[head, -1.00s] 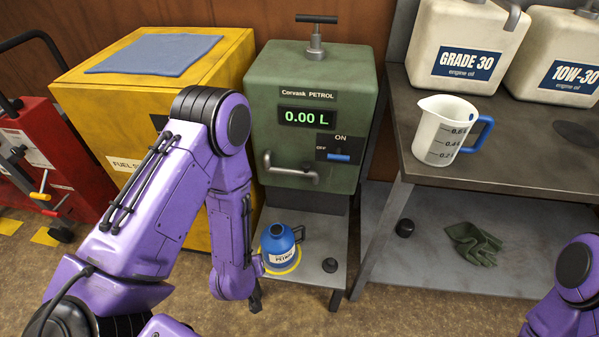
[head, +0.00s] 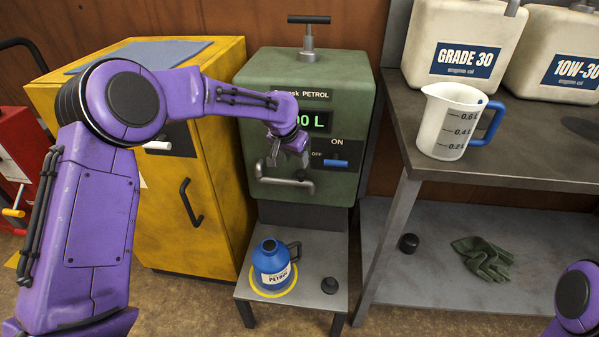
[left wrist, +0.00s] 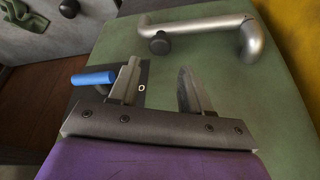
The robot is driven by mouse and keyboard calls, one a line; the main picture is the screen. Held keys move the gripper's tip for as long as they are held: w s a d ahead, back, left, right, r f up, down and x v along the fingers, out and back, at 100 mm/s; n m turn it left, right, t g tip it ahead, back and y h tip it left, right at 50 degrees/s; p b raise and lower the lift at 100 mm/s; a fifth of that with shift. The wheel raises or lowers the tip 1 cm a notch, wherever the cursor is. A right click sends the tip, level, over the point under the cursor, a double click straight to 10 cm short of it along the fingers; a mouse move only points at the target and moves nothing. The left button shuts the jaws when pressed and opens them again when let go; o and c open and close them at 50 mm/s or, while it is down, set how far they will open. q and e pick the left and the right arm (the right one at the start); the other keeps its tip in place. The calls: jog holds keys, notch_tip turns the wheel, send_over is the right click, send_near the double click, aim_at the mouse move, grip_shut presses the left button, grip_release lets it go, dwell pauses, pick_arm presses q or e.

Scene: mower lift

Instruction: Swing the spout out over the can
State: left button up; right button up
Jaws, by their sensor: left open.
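The green petrol dispenser (head: 345,70) stands in the middle of the head view, its display partly hidden by my left arm. Its grey metal spout (head: 290,184) lies along the front face, below the display. In the left wrist view the spout (left wrist: 200,27) runs across the top, with a dark knob under it. The blue petrol can (head: 271,262) stands in a yellow ring on the low stand, below the spout. My left gripper (head: 288,160) is open and empty, just above the spout at the dispenser's front. In the left wrist view its two fingers (left wrist: 160,85) are apart from the spout.
A blue switch lever (head: 336,163) is right of my left gripper. A black cap (head: 329,285) lies beside the can. A yellow cabinet (head: 215,215) stands left. The right bench (head: 480,165) holds a measuring jug (head: 445,125) and oil containers (head: 462,45).

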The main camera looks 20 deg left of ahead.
aim_at(300, 174)
pick_arm(q)
jog(key=b+x, duration=0.1)
jog(key=x, duration=0.6)
jog(key=shift+f, duration=0.3)
grip_shut()
jog(key=shift+s+r+m+p, duration=0.2)
jog(key=shift+m+p, duration=0.1)
jog(key=shift+p, duration=0.15)
jog(key=s+a+m+g+h+p, duration=0.1)
jog(key=s+a+m+h+p, duration=0.1)
jog(key=s+m+p, duration=0.3)
jog(key=s+a+m+g+h+p, duration=0.1)
jog(key=s+a+m+g+p, duration=0.1)
jog(key=s+m, duration=0.6)
jog(key=shift+s+a+f+m+g+h+p, duration=0.2)
jog(key=shift+s+a+m+g+h+p, duration=0.15)
jog(key=shift+a+p, duration=0.8)
jog(key=shift+d, duration=0.25)
